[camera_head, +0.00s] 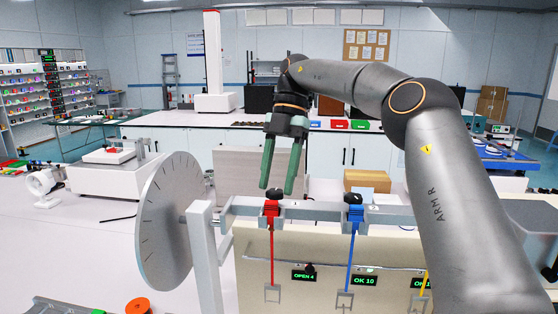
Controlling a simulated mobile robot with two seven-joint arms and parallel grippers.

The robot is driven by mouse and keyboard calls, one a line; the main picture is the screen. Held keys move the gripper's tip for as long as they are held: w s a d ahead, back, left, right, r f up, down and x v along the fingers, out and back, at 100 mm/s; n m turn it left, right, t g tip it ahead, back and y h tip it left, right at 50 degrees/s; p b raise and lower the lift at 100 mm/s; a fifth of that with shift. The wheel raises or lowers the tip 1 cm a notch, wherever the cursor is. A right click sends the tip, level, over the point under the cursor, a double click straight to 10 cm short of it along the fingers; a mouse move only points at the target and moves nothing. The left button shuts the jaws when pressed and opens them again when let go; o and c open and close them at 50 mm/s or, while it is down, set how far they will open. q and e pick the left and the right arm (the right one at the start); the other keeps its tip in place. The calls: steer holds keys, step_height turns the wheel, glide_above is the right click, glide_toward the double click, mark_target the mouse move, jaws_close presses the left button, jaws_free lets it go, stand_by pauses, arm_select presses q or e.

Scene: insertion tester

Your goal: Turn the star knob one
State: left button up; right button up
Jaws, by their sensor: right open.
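A black star knob (275,195) sits on top of the red clamp (271,210) on the grey crossbar. A second black knob (353,198) tops the blue clamp (355,214) to its right. My right gripper (277,190) has green fingers and points down at the knob above the red clamp. Its fingers are open, with the tips on either side of that knob in the picture. I cannot tell whether they touch it. My left gripper is not in view.
A large grey dial disc (168,225) stands left of the crossbar, by a white post (205,260). An orange spool (138,305) lies at the front left.

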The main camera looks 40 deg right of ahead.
mark_target(277, 191)
steer(key=r, duration=0.3)
steer(key=shift+s+a+r, duration=0.3)
steer(key=shift+a+r, duration=0.05)
steer(key=shift+r, duration=0.05)
steer(key=s+a+r+b, duration=0.1)
steer(key=s+a+r, duration=0.7)
steer(key=s, duration=0.2)
steer(key=shift+a+r, duration=0.3)
steer(key=shift+r, duration=0.1)
